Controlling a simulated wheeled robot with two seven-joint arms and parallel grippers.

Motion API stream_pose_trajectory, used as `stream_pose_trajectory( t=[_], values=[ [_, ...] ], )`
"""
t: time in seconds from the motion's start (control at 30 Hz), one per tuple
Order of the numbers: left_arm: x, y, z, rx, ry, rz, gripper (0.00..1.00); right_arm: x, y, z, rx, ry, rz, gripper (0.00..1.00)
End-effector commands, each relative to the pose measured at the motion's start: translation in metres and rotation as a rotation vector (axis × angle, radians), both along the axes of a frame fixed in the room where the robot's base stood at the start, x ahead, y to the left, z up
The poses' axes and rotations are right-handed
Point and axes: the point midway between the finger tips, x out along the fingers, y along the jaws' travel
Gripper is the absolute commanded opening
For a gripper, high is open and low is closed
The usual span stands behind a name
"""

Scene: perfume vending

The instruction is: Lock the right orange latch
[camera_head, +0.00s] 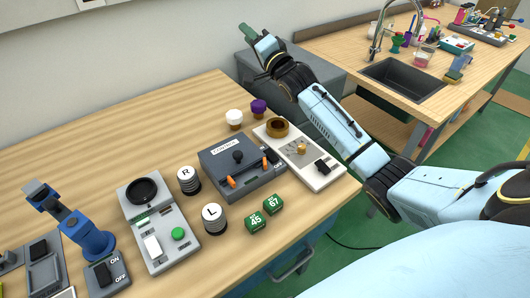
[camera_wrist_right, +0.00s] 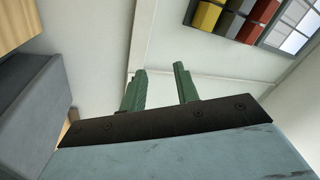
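The dark grey control box (camera_head: 241,168) stands on the wooden table, with a black knob on top. My right gripper (camera_head: 252,47) is raised beyond the table's far right corner, well away from the box. Its two green fingers stand apart and empty in the right wrist view (camera_wrist_right: 160,75). My left gripper is out of view.
A white panel (camera_head: 322,178) with a brass ring is right of the box. Black-and-white R (camera_head: 187,174) and L (camera_head: 212,212) knobs and green numbered cubes (camera_head: 273,204) stand close by. A grey cabinet (camera_head: 243,68) is behind my right arm. The table's back left is clear.

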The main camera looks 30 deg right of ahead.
Motion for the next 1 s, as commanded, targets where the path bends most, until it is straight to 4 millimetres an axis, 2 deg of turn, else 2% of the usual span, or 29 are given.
stream_pose_trajectory(
  t=[0.03,0.1,0.2,0.27,0.37,0.43,0.53,0.63,0.7,0.77,0.8,0.9,0.93,1.0],
  values=[
    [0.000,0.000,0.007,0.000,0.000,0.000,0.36,-0.004,0.016,0.026,-0.144,-0.099,0.015,0.31],
    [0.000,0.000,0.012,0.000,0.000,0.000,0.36,-0.012,0.042,0.052,-0.349,-0.237,0.045,0.31],
    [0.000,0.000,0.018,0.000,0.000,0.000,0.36,-0.030,0.088,0.075,-0.644,-0.429,0.115,0.31],
    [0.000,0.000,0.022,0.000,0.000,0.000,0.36,-0.042,0.116,0.080,-0.818,-0.541,0.170,0.31],
    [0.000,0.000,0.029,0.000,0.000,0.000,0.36,-0.066,0.161,0.072,-1.107,-0.718,0.289,0.31],
    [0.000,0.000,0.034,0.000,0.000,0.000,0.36,-0.082,0.187,0.056,-1.306,-0.831,0.391,0.31],
    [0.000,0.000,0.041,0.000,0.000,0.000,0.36,-0.105,0.211,0.022,-1.580,-0.977,0.568,0.31],
    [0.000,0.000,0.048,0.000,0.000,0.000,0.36,-0.125,0.217,-0.021,-1.843,-1.094,0.779,0.31],
    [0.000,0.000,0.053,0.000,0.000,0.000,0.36,-0.136,0.208,-0.052,-2.014,-1.153,0.953,0.31],
    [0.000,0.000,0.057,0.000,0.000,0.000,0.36,-0.145,0.193,-0.075,-2.153,-1.184,1.118,0.31],
    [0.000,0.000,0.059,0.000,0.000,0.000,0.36,-0.149,0.180,-0.090,-2.238,-1.194,1.235,0.31],
    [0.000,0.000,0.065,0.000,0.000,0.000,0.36,-0.158,0.142,-0.114,-2.411,-1.177,1.523,0.31],
    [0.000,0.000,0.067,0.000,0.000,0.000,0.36,-0.160,0.130,-0.119,2.435,1.156,-1.593,0.31],
    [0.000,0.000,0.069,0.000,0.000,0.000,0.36,-0.164,0.105,-0.125,2.309,1.022,-1.623,0.31]
  ],
)
